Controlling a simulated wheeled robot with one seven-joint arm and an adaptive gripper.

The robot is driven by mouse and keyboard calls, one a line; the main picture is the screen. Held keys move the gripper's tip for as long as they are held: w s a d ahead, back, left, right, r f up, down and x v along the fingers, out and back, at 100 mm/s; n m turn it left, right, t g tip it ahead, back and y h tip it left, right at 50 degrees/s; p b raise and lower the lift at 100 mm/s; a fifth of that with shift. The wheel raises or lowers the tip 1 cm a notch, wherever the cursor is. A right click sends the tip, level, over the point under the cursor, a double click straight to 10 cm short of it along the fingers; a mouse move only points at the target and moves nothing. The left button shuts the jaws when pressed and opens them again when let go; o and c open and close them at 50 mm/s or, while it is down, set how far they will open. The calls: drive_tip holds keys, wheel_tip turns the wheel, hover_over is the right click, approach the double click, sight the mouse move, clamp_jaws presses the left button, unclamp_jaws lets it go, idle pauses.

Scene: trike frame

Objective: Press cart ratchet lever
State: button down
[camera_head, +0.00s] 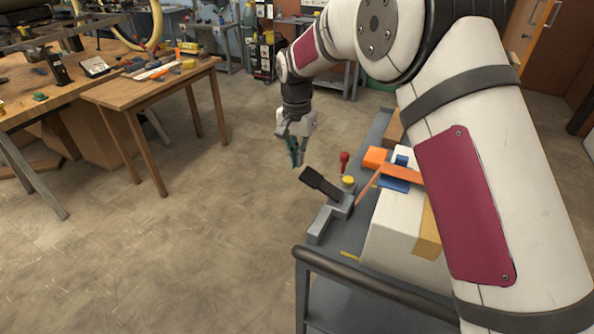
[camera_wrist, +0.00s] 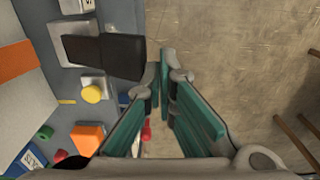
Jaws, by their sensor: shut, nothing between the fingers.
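The ratchet lever is a black handle (camera_head: 322,184) on a grey metal base (camera_head: 322,222) at the left edge of the cart (camera_head: 382,122). In the head view the lever is tilted, its free end raised and reaching out past the cart edge. My gripper (camera_head: 296,160) is above and behind the lever's free end, pointing down, apart from it. In the wrist view the black lever (camera_wrist: 122,56) lies left of my gripper's fingertips (camera_wrist: 164,60), close to them. The teal fingers are together and empty. My arm covers part of the cart in the head view.
The cart carries a white box (camera_head: 385,245), an orange part (camera_head: 376,157), a yellow knob (camera_head: 348,180) and a red knob (camera_head: 344,157). A dark handlebar (camera_head: 370,285) runs along its near end. A wooden table (camera_head: 150,85) stands at the left. The floor between is clear.

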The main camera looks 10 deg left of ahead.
wheel_tip(320, 180, up, 6)
drive_tip(key=a, duration=0.1)
drive_tip(key=shift+w+a, duration=0.25)
drive_tip(key=shift+a, duration=0.05)
idle(1.9)
